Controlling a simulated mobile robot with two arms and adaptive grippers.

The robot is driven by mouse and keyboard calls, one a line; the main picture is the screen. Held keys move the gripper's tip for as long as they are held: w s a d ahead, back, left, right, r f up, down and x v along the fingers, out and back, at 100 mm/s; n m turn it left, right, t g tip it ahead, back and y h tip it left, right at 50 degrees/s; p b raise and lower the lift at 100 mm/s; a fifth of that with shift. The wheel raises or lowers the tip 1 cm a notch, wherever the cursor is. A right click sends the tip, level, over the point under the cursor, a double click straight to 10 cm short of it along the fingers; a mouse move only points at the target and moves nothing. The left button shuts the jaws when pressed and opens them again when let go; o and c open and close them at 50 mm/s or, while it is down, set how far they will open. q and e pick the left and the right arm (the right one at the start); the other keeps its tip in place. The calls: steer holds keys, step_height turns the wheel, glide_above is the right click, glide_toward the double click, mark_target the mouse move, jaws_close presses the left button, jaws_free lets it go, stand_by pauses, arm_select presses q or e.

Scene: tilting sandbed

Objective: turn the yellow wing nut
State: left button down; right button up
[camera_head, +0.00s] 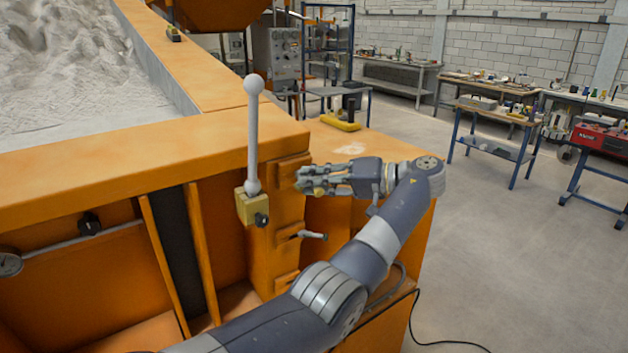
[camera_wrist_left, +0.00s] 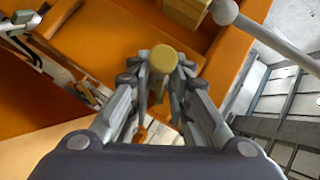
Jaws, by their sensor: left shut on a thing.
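The yellow wing nut (camera_wrist_left: 163,58) shows in the left wrist view as a round yellow end between my fingertips, with a narrower yellow part below it. In the head view only a small yellow bit of it (camera_head: 318,191) shows among the fingers. My left gripper (camera_head: 306,181) reaches in from the right side of the orange frame, its fingers pointing left, and is shut on the wing nut. In the left wrist view the fingers of this gripper (camera_wrist_left: 162,75) stand on both sides of the nut. My right gripper is not in view.
A grey lever with a ball top (camera_head: 253,130) stands on a yellow block (camera_head: 250,207), close left of my gripper. A small grey handle (camera_head: 308,235) sticks out below. The orange sandbed frame (camera_head: 215,135) lies to the left. The floor to the right is open.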

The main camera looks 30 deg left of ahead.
arm_select(q)
steer(key=shift+w+f+m+g+y+b, duration=0.15)
steer(key=shift+m+g+y+b, duration=0.5)
steer(key=shift+b, duration=0.7)
steer(key=shift+s+f+m+g+y+b, duration=0.15)
steer(key=shift+m+g+y+b, duration=0.45)
steer(key=shift+b, duration=0.75)
steer(key=shift+w, duration=0.1)
steer(key=c, duration=1.6)
jaws_free()
steer(key=shift+o, duration=0.2)
